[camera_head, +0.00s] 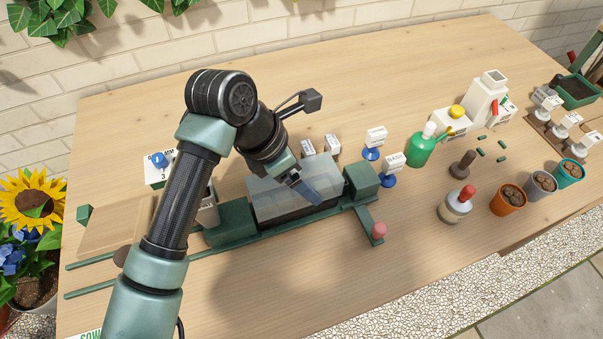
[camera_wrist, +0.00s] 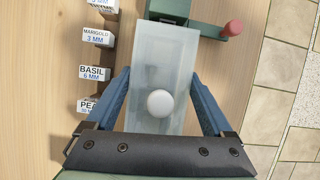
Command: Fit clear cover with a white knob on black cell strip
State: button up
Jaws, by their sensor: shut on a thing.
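The clear cover (camera_head: 275,190) is a pale see-through box. In the wrist view, the cover (camera_wrist: 166,55) runs lengthwise between my fingers, with its round white knob (camera_wrist: 160,103) on top. My gripper (camera_wrist: 161,76) is shut on the cover's long sides; one blue finger shows beside it in the head view. The black cell strip (camera_head: 296,218) shows as a dark band under the cover's lower edge, between two green blocks. The cover is over the strip and looks about level. I cannot tell whether its rim is fully seated. My arm hides part of the cover and its knob.
Green blocks (camera_head: 230,224) and (camera_head: 362,180) flank the strip on a railed green base with a pink-knobbed arm (camera_head: 378,231). White seed labels (camera_wrist: 95,73) stand close behind. A green bottle (camera_head: 421,150), a red-topped bottle (camera_head: 457,205) and pots (camera_head: 508,199) stand right. The front table is clear.

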jog(key=shift+f+b, duration=0.25)
jog(key=shift+b, duration=0.05)
jog(key=shift+f+b, duration=0.35)
jog(key=shift+f+b, duration=0.1)
jog(key=shift+b, duration=0.25)
dwell(0.4)
dwell(0.4)
jog(key=o, duration=0.9)
jog(key=shift+c, duration=0.2)
jog(key=shift+r+p, duration=1.95)
jog(key=shift+r, duration=1.6)
